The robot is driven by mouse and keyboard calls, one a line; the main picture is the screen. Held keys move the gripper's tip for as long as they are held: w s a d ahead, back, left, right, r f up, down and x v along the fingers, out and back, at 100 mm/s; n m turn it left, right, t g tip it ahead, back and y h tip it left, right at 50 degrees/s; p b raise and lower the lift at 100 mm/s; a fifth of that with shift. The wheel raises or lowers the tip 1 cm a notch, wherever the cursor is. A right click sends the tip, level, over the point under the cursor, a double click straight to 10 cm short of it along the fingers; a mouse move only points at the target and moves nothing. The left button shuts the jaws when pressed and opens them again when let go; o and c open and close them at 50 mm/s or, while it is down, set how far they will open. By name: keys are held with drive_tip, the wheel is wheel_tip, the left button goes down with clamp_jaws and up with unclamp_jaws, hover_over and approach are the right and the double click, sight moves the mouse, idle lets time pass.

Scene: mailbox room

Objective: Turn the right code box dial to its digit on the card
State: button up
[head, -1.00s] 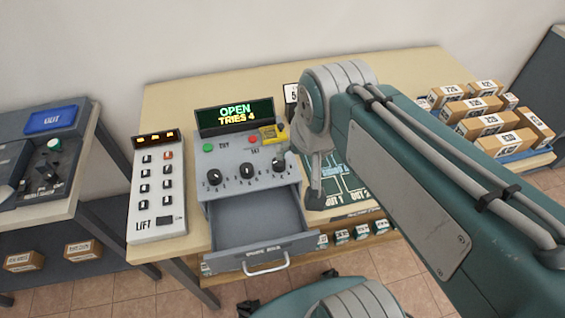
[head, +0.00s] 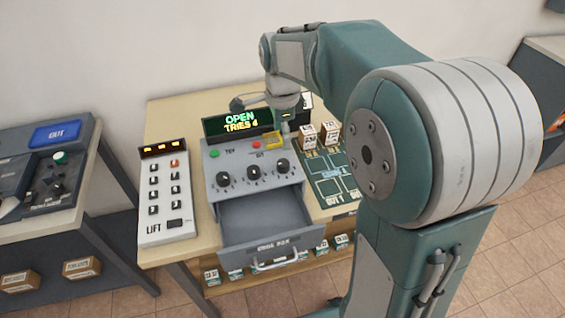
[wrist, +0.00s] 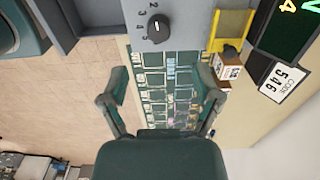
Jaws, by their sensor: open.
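The grey code box (head: 265,190) has three black dials, and its display (head: 238,119) reads OPEN and TRIES. The right dial (head: 282,165) is on the side nearest the green board. In the wrist view the right dial (wrist: 157,28) has a white mark and small digits around it; I cannot tell which digit the mark meets. The white card (wrist: 284,82) reads CODE 546. My gripper (wrist: 160,100) is open and empty, with the green board behind its fingers. In the head view my gripper is above the right of the box, apart from the dial, its fingertips hard to make out.
The code box's drawer (head: 264,220) is open at the front. A yellow frame (wrist: 230,30) is beside the right dial, with a small carton (wrist: 228,68) near it. A lift panel (head: 166,195) is at left.

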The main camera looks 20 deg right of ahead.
sight(283, 162)
wheel_tip(283, 162, down, 10)
drive_tip(key=shift+d+r, duration=0.1)
drive_tip(key=shift+r, duration=0.15)
clamp_jaws()
